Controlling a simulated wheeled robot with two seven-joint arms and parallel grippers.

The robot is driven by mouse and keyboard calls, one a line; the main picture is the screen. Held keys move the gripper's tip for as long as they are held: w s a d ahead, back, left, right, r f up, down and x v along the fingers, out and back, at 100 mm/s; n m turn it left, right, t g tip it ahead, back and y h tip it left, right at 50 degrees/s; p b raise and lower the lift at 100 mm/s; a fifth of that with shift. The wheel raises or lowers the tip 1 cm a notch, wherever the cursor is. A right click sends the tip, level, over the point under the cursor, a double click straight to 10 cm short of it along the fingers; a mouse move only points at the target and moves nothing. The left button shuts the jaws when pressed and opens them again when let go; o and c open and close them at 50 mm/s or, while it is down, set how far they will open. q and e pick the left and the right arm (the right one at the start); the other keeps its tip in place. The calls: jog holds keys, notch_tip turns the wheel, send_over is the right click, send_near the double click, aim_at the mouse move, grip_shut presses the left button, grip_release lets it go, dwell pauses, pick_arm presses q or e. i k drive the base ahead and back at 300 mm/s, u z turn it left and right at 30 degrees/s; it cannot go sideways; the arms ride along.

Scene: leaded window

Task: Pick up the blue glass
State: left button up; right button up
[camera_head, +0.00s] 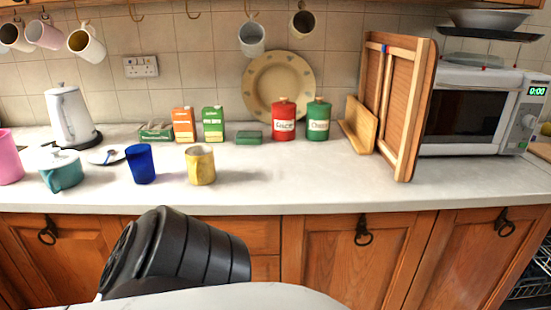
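The blue glass (140,164) stands upright on the white worktop (300,185), left of the middle and near the front edge. A yellow mug (201,166) stands to its right, with a gap between them. A teal lidded pot (62,172) stands to its left, and a small dish (106,156) lies just behind and left of it. Nothing touches the glass or covers it. A dark ribbed link of my own arm shows low in front of the cupboards, below the worktop edge. Neither of my grippers shows in the head view.
A pink cup (9,158) and a white kettle (70,118) stand at the left. Orange (184,124) and green (213,124) cartons, red (283,120) and green (318,119) canisters and a plate line the wall. A microwave (470,112) is right. The worktop's front middle is clear.

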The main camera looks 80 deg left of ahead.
aim_at(139, 157)
jog(key=z, duration=0.35)
jog(key=k, duration=1.25)
jog(key=u, duration=1.2)
